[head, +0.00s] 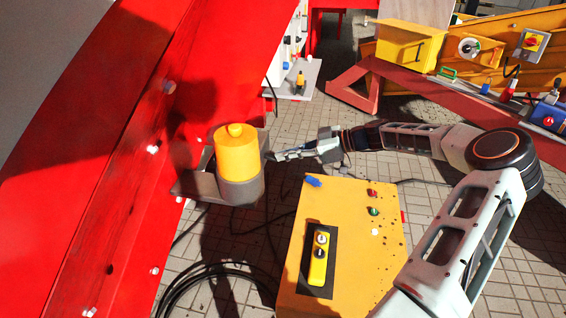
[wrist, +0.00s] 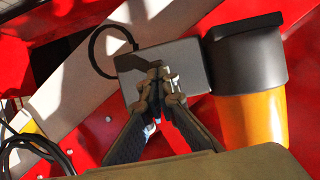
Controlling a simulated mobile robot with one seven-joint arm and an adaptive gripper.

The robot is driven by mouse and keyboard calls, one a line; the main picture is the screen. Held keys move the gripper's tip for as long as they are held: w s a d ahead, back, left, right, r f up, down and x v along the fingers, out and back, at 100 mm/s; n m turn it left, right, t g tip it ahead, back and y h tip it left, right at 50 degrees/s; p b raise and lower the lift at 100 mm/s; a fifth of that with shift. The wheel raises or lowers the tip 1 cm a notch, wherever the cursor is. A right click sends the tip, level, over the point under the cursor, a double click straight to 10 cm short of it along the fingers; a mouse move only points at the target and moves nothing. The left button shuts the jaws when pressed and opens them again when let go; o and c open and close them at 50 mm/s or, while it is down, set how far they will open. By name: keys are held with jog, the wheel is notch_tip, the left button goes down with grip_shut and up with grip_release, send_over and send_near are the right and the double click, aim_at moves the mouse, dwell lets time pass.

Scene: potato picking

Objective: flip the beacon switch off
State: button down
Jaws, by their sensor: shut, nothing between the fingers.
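The beacon has a yellow dome (head: 237,155) on a dark grey base, fixed to the red machine by a bracket. In the wrist view the beacon's orange-yellow body (wrist: 252,125) is at the right. A grey box (wrist: 190,62) with a cable loop sits beside it. My gripper (head: 270,156) is right beside the beacon in the head view. In the wrist view my gripper (wrist: 159,80) is shut and empty, its fingertips in front of the grey box. A small pale piece (wrist: 174,83) by the tips may be the switch lever; the fingers partly hide it, and its position is unclear.
A yellow control box (head: 345,225) with buttons stands below my arm. The red beam (head: 100,150) fills the left side. Black cable (head: 205,285) lies coiled on the tiled floor. A yellow bench with switches and boxes (head: 405,45) is at the back right.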

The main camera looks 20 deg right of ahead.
jog(key=shift+w+a, duration=0.1)
jog(key=shift+a, duration=0.05)
jog(key=shift+w+a+r, duration=0.3)
jog(key=shift+a, duration=0.15)
dwell(0.5)
